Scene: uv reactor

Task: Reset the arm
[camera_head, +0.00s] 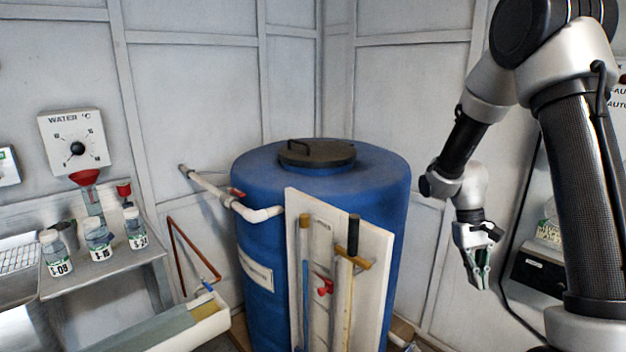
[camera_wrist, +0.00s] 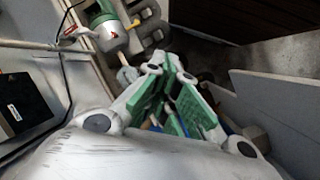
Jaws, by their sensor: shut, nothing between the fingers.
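My gripper (camera_head: 480,274) hangs at the right side of the head view, pointing down, with the arm folded above it. Its fingers are shut and hold nothing. In the wrist view the green-padded fingers (camera_wrist: 172,75) come together near the middle of the picture. The gripper is to the right of the blue tank and apart from it in the head view.
A blue tank (camera_head: 265,210) with a dark lid (camera_head: 317,154) stands in the corner. A white board (camera_head: 376,250) with tools leans before it. Labelled bottles (camera_head: 97,238) stand on a metal bench at left. A dark-fronted device (camera_head: 540,272) is right of my gripper.

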